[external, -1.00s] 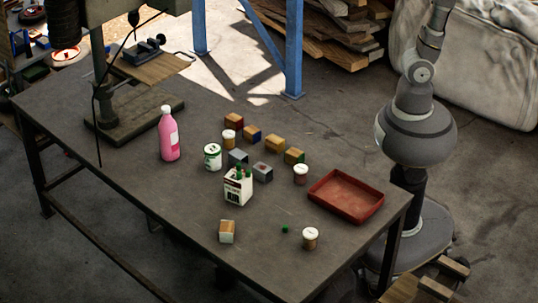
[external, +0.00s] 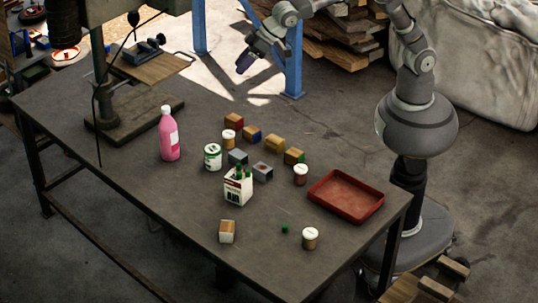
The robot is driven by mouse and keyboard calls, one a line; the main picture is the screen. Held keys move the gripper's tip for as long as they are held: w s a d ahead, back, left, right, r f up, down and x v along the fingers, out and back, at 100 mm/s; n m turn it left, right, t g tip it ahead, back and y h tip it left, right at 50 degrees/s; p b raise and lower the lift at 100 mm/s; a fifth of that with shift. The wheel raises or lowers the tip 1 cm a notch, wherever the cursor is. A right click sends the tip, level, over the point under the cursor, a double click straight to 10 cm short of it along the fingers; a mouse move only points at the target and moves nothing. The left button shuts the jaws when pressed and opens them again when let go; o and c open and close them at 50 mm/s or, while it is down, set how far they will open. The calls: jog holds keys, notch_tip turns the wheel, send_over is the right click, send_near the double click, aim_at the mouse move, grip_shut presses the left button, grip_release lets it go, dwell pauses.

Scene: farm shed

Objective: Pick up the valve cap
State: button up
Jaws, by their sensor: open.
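A small green piece (external: 285,229), which looks like the valve cap, lies on the dark workbench (external: 175,215) near its front right. It is left of a white-lidded jar (external: 310,238). My gripper (external: 241,70) is in the air at the top middle, beyond the bench's far side in the picture. It is open and far from the green piece, and nothing shows in it.
A red tray (external: 346,195) sits at the bench's right end. Several blocks, jars and a pink bottle (external: 169,135) crowd the middle. A drill-press-like stand (external: 130,125) is at the back left. A tan-and-white block (external: 227,231) stands at the front; bare bench surrounds the green piece.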

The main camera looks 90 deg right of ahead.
jog(key=s+a+f+g+p, duration=0.1)
jog(key=a+f, duration=0.3)
jog(key=f, duration=0.4)
jog(key=a+f+g, duration=0.1)
jog(key=a+f, duration=0.4)
jog(key=f, duration=0.3)
jog(key=g+h, duration=0.1)
send_near(249, 171)
jog(key=w, duration=0.1)
jog(key=shift+g, duration=0.3)
jog(key=b+x, duration=0.2)
jog(key=x, duration=0.6)
jog(key=shift+d+f+b, duration=0.1)
jog(key=shift+f+b, duration=0.2)
jog(key=shift+f, duration=0.05)
jog(key=shift+r, duration=0.1)
grip_shut()
